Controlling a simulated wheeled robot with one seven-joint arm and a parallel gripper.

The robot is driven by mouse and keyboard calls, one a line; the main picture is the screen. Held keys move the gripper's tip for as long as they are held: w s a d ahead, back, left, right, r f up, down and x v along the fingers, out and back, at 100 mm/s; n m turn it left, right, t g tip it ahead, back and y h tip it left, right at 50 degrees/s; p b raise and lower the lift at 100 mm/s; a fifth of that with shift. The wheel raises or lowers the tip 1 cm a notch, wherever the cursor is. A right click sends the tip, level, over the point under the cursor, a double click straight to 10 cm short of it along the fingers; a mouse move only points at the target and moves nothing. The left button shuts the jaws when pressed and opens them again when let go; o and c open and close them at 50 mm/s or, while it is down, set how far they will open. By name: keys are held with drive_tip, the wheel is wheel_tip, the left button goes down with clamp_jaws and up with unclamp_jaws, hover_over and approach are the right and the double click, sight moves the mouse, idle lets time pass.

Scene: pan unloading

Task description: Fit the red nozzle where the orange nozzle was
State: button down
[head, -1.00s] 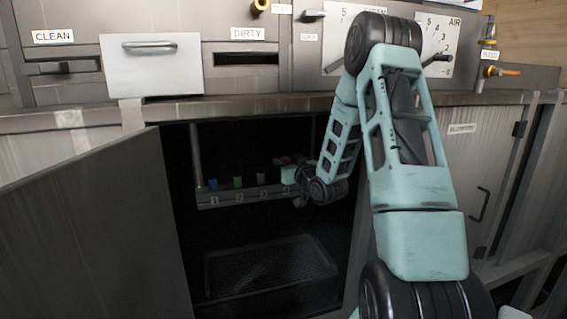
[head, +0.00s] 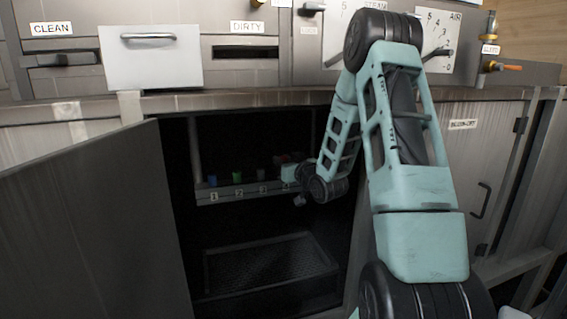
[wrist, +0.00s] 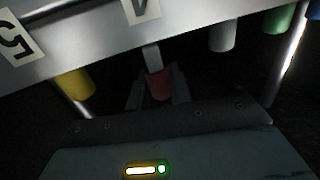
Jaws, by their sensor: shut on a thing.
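The red nozzle (wrist: 158,86) is between the fingers of my gripper (wrist: 157,78) in the wrist view. The gripper is shut on it, just below the rack's edge by the label 4. A pale stem shows directly above the nozzle; I cannot tell whether the nozzle is seated. In the head view my gripper (head: 291,172) is at the right end of the rack (head: 235,192) inside the open cabinet, largely hidden by my wrist. A small red patch (head: 283,159) shows just above it. No orange nozzle shows on the rack.
A yellow nozzle (wrist: 76,83) hangs by label 5. Grey (wrist: 222,36), green (wrist: 279,18) and blue (wrist: 314,9) nozzles sit to the other side. The open cabinet door (head: 95,225) stands left. A mesh tray (head: 265,265) lies below the rack, with free space between.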

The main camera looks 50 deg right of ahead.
drive_tip(key=shift+f+b, duration=1.6)
drive_tip(key=shift+b, duration=0.2)
idle(1.4)
drive_tip(key=c, duration=1.2)
unclamp_jaws()
drive_tip(key=b+v, duration=0.2)
drive_tip(key=v, duration=0.1)
drive_tip(key=b+v, duration=0.2)
drive_tip(key=v, duration=0.1)
drive_tip(key=b+v, duration=0.2)
drive_tip(key=v, duration=0.1)
drive_tip(key=shift+s+f+b, duration=0.15)
drive_tip(key=shift+f+b, duration=0.1)
drive_tip(key=shift+b, duration=0.1)
drive_tip(key=shift+r+b+v, duration=0.1)
drive_tip(key=shift+b+v, duration=1.95)
drive_tip(key=shift+b, duration=0.9)
drive_tip(key=shift+r+b+v, duration=0.15)
drive_tip(key=shift+b+v, duration=1.85)
drive_tip(key=shift+b, duration=0.95)
